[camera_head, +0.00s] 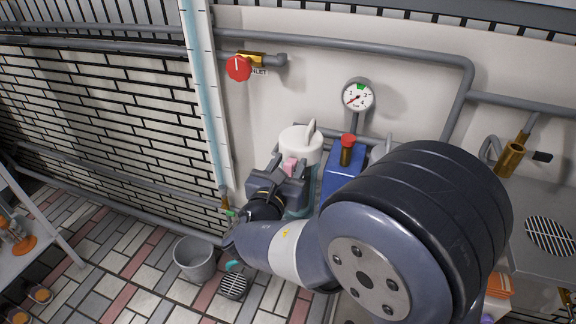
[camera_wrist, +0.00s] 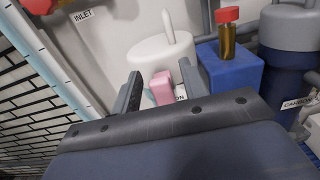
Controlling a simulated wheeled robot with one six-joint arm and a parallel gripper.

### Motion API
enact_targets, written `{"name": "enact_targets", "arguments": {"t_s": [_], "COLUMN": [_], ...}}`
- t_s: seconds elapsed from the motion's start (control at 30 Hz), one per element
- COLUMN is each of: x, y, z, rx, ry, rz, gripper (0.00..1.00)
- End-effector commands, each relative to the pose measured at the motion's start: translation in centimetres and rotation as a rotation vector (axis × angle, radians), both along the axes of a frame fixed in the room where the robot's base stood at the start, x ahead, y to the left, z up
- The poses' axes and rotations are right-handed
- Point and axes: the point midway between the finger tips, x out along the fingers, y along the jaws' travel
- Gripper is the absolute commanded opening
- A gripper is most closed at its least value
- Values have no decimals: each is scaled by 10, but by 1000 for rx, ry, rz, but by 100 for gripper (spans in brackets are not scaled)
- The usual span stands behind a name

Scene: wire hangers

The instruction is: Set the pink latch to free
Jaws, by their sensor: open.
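The pink latch (camera_wrist: 162,88) is a small block on the front of a white canister head (camera_wrist: 160,58) with an upright white lever (camera_wrist: 168,26). In the wrist view it shows between the two fingers of my gripper (camera_wrist: 159,88), which stand apart on either side of it. Whether a finger touches it I cannot tell. In the head view the latch (camera_head: 290,167) shows just beyond my gripper (camera_head: 284,180), below the white lever (camera_head: 311,131). Part of a label behind the latch is hidden by a finger.
A blue housing (camera_head: 343,167) with a red-capped brass fitting (camera_head: 347,148) stands close on the right. A gauge (camera_head: 358,96) is above it. A red inlet knob (camera_head: 238,68) is on the wall at upper left. A grey bucket (camera_head: 195,259) stands on the floor.

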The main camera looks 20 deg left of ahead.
Motion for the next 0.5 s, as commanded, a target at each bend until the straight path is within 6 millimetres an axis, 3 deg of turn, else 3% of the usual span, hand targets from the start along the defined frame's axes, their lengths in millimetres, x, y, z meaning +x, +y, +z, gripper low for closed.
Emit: {"name": "enact_targets", "arguments": {"t_s": [0.17, 0.5], "x": [0, 0], "y": [0, 0], "z": [0, 0], "rx": [0, 0], "ry": [0, 1], "rz": [0, 0], "gripper": [40, 12]}}
